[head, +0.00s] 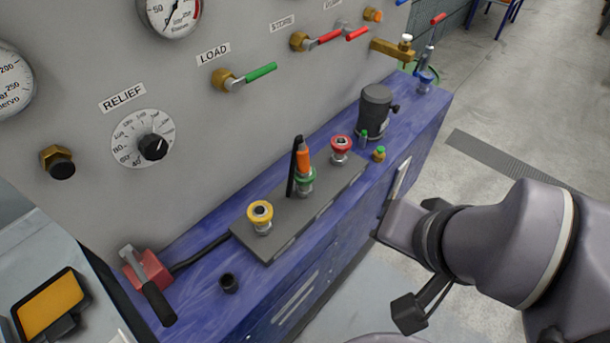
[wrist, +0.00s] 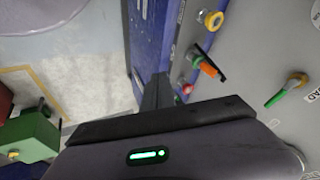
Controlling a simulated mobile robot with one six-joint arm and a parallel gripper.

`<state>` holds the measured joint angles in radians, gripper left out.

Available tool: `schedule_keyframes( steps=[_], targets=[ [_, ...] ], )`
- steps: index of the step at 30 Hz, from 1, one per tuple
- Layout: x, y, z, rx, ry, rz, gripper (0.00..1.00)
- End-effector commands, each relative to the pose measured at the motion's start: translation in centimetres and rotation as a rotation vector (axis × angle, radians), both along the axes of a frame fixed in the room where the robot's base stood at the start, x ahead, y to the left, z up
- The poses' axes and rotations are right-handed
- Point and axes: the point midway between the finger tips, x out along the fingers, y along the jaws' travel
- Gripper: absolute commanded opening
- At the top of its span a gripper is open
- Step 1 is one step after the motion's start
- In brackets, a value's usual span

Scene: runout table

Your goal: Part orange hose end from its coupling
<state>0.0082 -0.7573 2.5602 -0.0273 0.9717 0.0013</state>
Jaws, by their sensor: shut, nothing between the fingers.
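The orange hose end (head: 303,158) stands upright in the green-ringed coupling (head: 306,183) on the grey plate. A thin black piece (head: 293,168) rises close beside it. In the wrist view the orange hose end (wrist: 208,69) and its green coupling (wrist: 197,61) lie right of my fingers. My gripper (head: 402,175) is right of the coupling in the head view, apart from it and beyond the bench's front edge. In the wrist view my gripper's fingers (wrist: 157,78) are together and empty.
A yellow-ringed coupling (head: 260,216) and a red-ringed coupling (head: 341,148) flank the green one. A dark cylinder (head: 375,110) stands farther along the blue bench (head: 200,250). The grey panel (head: 240,110) with valves rises behind. Floor is open at the right.

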Motion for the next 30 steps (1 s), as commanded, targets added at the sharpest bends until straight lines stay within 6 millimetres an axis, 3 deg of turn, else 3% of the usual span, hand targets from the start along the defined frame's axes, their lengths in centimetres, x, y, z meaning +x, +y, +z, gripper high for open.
schedule_keyframes(
  steps=[7, 11, 15, 16, 18, 20, 21, 25, 27, 30],
  targets=[
    [0.0, 0.0, 0.0, 0.000, 0.000, 0.000, 0.00],
    [-0.2, 0.8, -1.6, 0.059, 0.094, -0.017, 0.26],
    [-1.1, 5.6, -6.5, 0.422, 0.514, -0.126, 0.53],
    [-0.8, 6.9, -7.0, 0.538, 0.607, -0.163, 0.54],
    [1.2, 9.3, -7.4, 0.828, 0.784, -0.266, 0.54],
    [4.2, 10.2, -7.5, 1.088, 0.883, -0.376, 0.54],
    [6.7, 10.0, -7.8, 1.253, 0.917, -0.453, 0.54],
    [13.8, 6.5, -10.0, 1.679, 0.906, -0.701, 0.54],
    [16.0, 4.5, -11.4, 1.812, 0.868, -0.797, 0.54],
    [17.5, 3.0, -12.5, 1.896, 0.831, -0.861, 0.54]
  ],
)
